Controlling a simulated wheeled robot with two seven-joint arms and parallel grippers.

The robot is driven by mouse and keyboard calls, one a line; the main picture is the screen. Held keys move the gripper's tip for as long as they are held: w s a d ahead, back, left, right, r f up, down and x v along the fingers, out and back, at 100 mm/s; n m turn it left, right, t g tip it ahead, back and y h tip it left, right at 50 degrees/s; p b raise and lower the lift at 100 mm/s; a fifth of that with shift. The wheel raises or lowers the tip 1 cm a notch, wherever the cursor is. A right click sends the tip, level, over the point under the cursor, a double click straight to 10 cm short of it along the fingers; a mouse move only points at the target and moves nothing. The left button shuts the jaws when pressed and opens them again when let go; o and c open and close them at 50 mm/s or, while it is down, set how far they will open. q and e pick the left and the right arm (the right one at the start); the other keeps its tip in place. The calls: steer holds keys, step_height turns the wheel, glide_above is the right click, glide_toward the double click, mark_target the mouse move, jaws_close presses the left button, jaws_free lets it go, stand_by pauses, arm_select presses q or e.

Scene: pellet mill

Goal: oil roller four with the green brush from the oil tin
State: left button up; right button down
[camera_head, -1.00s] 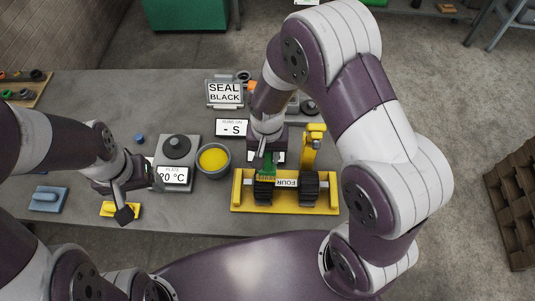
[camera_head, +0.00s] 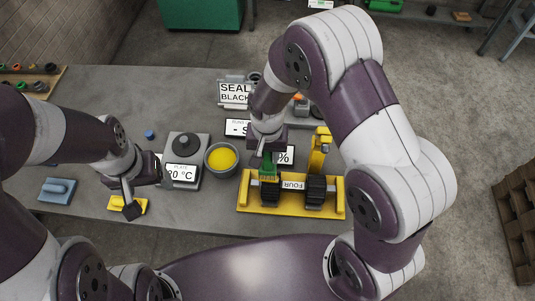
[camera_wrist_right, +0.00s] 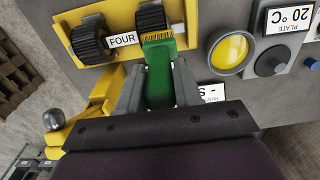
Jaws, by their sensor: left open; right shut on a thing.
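My right gripper (camera_head: 267,158) is shut on the green brush (camera_head: 267,171), also seen in the right wrist view (camera_wrist_right: 160,80). Its pale bristles (camera_wrist_right: 158,37) point at the left dark roller (camera_head: 270,193) on the yellow stand labelled FOUR (camera_head: 292,208). In the wrist view the bristle tips overlap that roller's edge (camera_wrist_right: 151,17); I cannot tell if they press on it. The second roller (camera_head: 315,190) sits right of the label. The oil tin (camera_head: 221,158), a grey round pot of yellow oil, stands left of the stand. My left gripper (camera_head: 130,198) is open above a yellow block (camera_head: 119,203).
A hot plate with a 20 °C display (camera_head: 183,160) stands left of the tin. A SEAL BLACK sign (camera_head: 235,94) and a partly hidden display (camera_head: 236,128) stand behind. A yellow upright (camera_head: 320,150) rises behind the stand. A blue block (camera_head: 58,190) lies at left.

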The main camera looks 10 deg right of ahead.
steer(key=shift+w+d, duration=0.1)
steer(key=shift+w, duration=0.15)
steer(key=shift+s+d, duration=0.2)
steer(key=shift+d, duration=0.4)
steer(key=shift+s+d, duration=0.2)
steer(key=shift+d, duration=0.35)
steer(key=shift+r, duration=0.1)
step_height(320, 180, up, 7)
steer(key=p, duration=0.6)
